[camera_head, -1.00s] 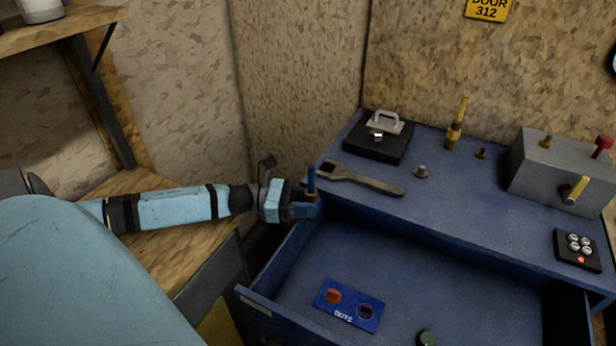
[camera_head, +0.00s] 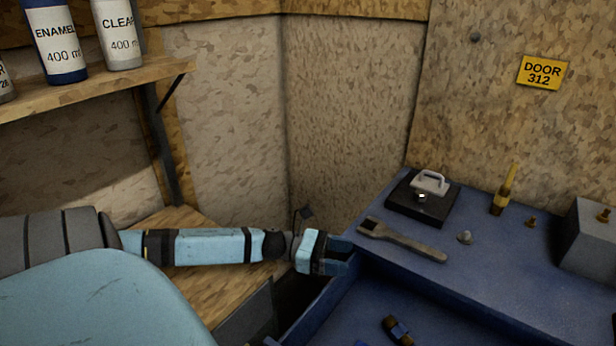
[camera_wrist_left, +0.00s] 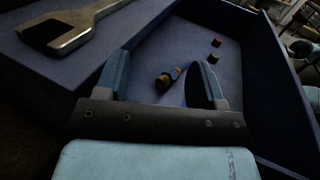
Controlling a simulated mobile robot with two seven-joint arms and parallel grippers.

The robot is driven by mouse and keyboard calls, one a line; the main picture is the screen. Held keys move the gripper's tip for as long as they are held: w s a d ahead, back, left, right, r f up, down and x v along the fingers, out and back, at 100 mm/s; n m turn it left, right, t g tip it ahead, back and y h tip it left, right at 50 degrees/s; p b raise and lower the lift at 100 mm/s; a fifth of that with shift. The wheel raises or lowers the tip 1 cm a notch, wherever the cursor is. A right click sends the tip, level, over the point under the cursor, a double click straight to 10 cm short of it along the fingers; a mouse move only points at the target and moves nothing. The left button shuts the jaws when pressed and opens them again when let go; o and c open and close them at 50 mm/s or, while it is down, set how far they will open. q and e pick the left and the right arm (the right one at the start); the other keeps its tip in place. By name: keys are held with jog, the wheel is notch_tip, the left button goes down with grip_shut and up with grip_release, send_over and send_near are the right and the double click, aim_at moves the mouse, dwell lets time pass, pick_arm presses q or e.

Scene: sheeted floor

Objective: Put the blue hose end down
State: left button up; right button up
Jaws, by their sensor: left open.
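My left gripper (camera_head: 342,257) is open and empty above the drawer's left back corner, near the wrench. Its two fingers (camera_wrist_left: 163,66) stand wide apart in the wrist view. My right gripper is not in view.
A wrench (camera_head: 405,240) lies on the blue bench top beside my left gripper.

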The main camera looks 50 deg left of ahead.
pick_arm(q)
jog(key=v, duration=1)
jog(key=shift+s+a, duration=0.25)
jog(key=shift+a, duration=0.05)
